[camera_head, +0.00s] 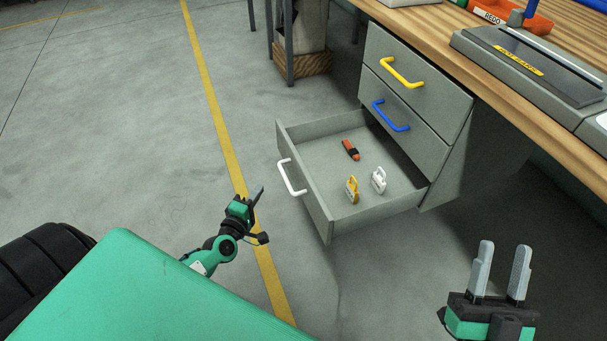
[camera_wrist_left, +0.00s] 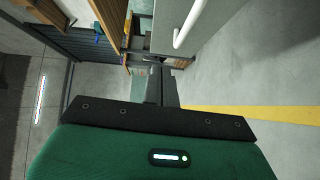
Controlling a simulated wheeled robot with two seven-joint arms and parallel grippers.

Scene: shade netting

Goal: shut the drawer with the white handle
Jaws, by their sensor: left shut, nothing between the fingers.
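The grey bottom drawer (camera_head: 304,190) with the white handle (camera_head: 291,177) is pulled well out of the desk's drawer unit. An orange and black item (camera_head: 350,150), a yellow item (camera_head: 352,189) and a white item (camera_head: 379,180) lie inside it. My left gripper (camera_head: 257,194) is shut and empty, just left of the drawer front and apart from the handle. The left wrist view shows the shut fingers (camera_wrist_left: 161,84), with the white handle (camera_wrist_left: 189,22) on the drawer front above right. My right gripper (camera_head: 500,272) is open and empty, right of the drawer.
The drawers with the yellow handle (camera_head: 402,73) and the blue handle (camera_head: 390,115) above are shut. A wooden desktop (camera_head: 440,30) carries a grey device (camera_head: 530,65) and an orange bin (camera_head: 510,15). The floor left of the drawer is clear, with a yellow line (camera_head: 215,105).

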